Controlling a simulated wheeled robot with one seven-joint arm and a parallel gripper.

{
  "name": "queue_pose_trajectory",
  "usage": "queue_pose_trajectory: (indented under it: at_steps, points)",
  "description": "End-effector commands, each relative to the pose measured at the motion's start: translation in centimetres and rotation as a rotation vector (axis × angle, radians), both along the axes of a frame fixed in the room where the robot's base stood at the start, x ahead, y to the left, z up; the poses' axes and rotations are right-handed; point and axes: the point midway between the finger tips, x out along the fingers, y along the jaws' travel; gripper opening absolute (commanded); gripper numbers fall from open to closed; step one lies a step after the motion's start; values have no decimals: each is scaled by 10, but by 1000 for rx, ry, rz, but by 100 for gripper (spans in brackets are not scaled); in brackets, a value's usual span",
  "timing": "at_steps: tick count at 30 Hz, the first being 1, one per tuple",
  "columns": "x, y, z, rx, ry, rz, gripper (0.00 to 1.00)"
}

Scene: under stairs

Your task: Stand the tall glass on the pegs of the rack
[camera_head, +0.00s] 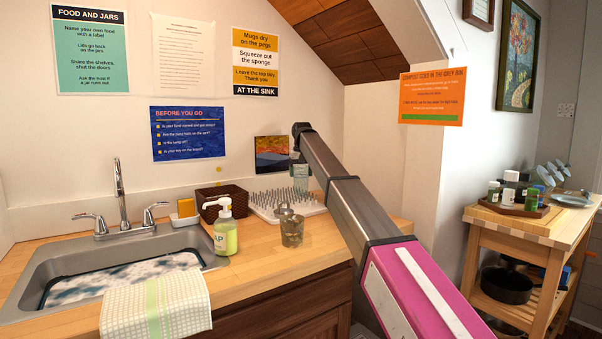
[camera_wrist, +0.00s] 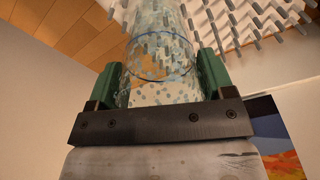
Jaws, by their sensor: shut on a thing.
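In the wrist view the tall glass (camera_wrist: 162,60) is clear and shows a blue ring around it. My gripper (camera_wrist: 160,85) is shut on it, with one green finger on each side. The white rack (camera_head: 262,207) with upright grey pegs sits on the counter. Its pegs also show in the wrist view (camera_wrist: 255,18), some seen through the glass. I cannot tell whether the glass touches any peg.
A short clear glass (camera_head: 291,234) stands on the counter in front of the rack, near a small metal-looking item (camera_head: 283,209). A soap bottle (camera_head: 225,232), brown basket (camera_head: 222,197) and sink (camera_head: 60,262) are to the left. A picture (camera_head: 271,155) is behind the rack.

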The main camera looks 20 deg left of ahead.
Motion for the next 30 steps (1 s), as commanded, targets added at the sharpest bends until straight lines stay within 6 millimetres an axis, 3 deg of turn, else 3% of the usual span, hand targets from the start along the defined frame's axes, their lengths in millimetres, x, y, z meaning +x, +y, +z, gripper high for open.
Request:
queue_pose_trajectory:
  at_steps: [1,3,14,30]
  points:
    - [0,0,0,0,0,0,85]
    - [0,0,0,0,0,0,100]
    - [0,0,10,0,-1,0,100]
    - [-10,-5,105,0,-1,0,100]
